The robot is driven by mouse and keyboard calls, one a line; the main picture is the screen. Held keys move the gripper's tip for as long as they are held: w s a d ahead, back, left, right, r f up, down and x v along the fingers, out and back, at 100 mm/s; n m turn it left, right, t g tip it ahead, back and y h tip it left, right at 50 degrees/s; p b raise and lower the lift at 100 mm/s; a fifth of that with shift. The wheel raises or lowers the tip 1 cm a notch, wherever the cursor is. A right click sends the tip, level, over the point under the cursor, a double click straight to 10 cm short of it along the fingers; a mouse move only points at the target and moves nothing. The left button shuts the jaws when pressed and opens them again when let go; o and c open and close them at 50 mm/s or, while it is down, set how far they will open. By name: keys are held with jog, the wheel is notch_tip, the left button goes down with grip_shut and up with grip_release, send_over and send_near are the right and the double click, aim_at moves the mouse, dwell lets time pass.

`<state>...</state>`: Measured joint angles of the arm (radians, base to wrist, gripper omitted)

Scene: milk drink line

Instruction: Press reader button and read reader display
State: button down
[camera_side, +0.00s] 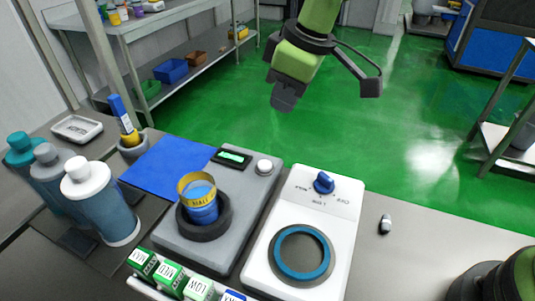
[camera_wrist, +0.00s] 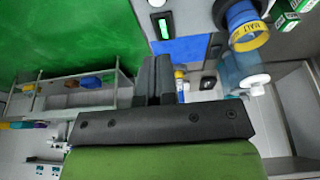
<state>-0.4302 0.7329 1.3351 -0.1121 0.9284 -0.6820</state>
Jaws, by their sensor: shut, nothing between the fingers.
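The reader is a grey box (camera_side: 240,215) on the table in the side view. Its small display (camera_side: 232,157) glows green, with text too small to read, and its round white button (camera_side: 264,167) sits to the right of the display. A blue cup with a yellow band (camera_side: 200,198) stands in the dark ring on the reader. In the wrist view the display (camera_wrist: 166,25) and the cup (camera_wrist: 245,28) show at the top. My gripper (camera_side: 284,98) is shut and empty, above and behind the reader, apart from the button. Its fingers also show in the wrist view (camera_wrist: 154,75).
A white device with a blue knob (camera_side: 323,182) and a blue ring stands right of the reader. Several bottles (camera_side: 98,200), a blue mat (camera_side: 168,165) and a holder (camera_side: 131,146) stand left. Green and white boxes (camera_side: 170,273) line the front. A small capsule (camera_side: 385,224) lies right.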

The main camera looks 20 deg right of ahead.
aim_at(264, 165)
jog(key=x, duration=1.2)
jog(key=shift+s+d+f, duration=0.2)
jog(key=shift+d+f, duration=0.05)
jog(key=shift+f, duration=0.75)
jog(key=shift+f, duration=0.1)
